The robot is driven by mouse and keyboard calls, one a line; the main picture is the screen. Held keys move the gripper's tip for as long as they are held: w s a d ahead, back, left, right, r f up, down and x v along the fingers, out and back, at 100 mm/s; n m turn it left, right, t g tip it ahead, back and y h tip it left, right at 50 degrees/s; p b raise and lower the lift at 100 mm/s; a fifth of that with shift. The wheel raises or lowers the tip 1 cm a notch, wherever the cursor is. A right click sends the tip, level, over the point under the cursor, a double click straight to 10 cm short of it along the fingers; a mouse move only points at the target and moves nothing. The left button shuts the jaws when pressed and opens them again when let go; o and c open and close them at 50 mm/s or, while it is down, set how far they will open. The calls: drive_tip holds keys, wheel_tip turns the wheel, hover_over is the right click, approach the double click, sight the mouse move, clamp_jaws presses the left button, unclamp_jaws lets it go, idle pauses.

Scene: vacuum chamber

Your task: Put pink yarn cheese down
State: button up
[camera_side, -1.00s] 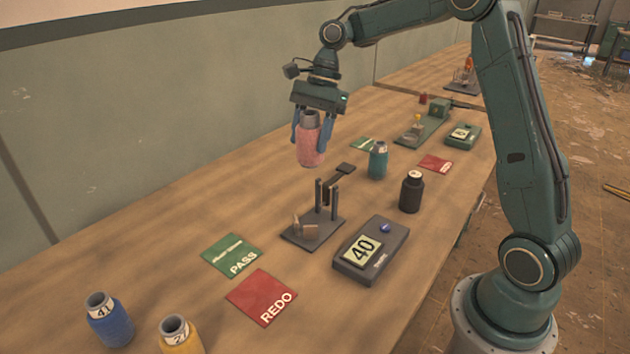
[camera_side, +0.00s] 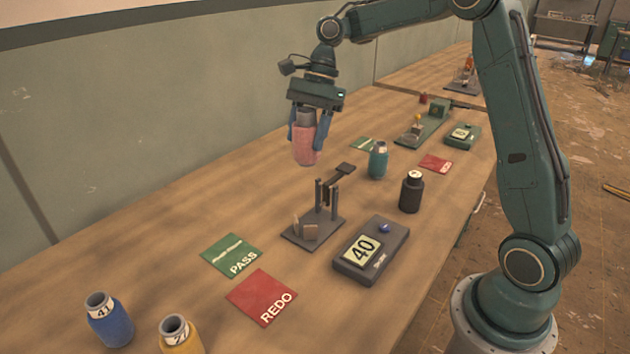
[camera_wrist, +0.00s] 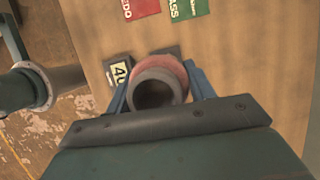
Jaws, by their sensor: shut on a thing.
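The pink yarn cheese (camera_side: 306,145) is held upright by my gripper (camera_side: 308,132), with one blue finger on each side. It appears to hang above the table, behind the dark stand. In the wrist view the grey open end of the pink yarn cheese (camera_wrist: 156,92) lies between the fingers of my gripper (camera_wrist: 158,90). The green PASS mat (camera_side: 233,255) and the red REDO mat (camera_side: 262,297) lie flat and bare on the table, front left. The cheese's underside does not show in the wrist view.
A dark stand with posts (camera_side: 313,230) and a meter reading 40 (camera_side: 371,250) stand mid-table. A blue cheese (camera_side: 109,320) and a yellow cheese (camera_side: 180,336) are front left. A teal cheese (camera_side: 378,160) and a black one (camera_side: 411,192) are right. The table's left is clear.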

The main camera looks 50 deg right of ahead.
drive_tip(key=a+m, duration=0.2)
drive_tip(key=a, duration=1)
drive_tip(key=m+t, duration=0.2)
hover_over(258, 293)
drive_tip(key=shift+f, duration=0.1)
wheel_tip(258, 293, down, 16)
drive_tip(key=shift+f, duration=2)
drive_tip(key=shift+f, duration=0.15)
drive_tip(key=o, duration=1.1)
